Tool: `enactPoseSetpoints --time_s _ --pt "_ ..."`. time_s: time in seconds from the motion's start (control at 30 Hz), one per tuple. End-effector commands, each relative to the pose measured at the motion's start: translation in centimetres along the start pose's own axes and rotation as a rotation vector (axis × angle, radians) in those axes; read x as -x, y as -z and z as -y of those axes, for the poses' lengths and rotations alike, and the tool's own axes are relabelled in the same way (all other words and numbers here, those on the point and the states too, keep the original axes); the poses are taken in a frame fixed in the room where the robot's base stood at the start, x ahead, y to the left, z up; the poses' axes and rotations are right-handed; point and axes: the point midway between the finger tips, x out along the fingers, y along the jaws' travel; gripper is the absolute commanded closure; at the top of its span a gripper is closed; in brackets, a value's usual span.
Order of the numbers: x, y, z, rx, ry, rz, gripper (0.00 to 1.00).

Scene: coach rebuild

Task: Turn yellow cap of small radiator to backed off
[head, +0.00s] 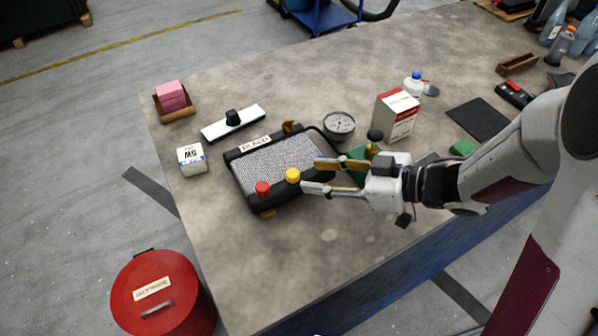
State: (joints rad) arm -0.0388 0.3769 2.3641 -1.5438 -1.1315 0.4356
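The small radiator (279,158) lies on the workbench, a black frame around a grey mesh core with a label on its far edge. Its yellow cap (292,175) stands on the near edge, right of a red cap (262,188). My gripper (310,175) comes in from the right. Its two fingers are apart and point left at the yellow cap, with the fingertips just right of it. I cannot tell whether a fingertip touches the cap. Nothing shows between the fingers. I cannot read the cap's turn position.
Behind the radiator are a white bar with a black knob (233,122), a round gauge (339,124) and a red-white box (396,115). A small white box (192,158) stands left. A green item and a dark-knobbed brass part (373,143) sit behind my gripper. The bench front is clear.

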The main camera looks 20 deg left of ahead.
Motion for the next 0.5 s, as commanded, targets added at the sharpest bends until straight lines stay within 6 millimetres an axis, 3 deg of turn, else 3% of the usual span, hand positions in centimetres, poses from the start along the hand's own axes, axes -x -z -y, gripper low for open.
enactPoseSetpoints --time_s 0.5 --pt "-4.8 0.0 0.0 0.0 0.001 0.001 0.64"
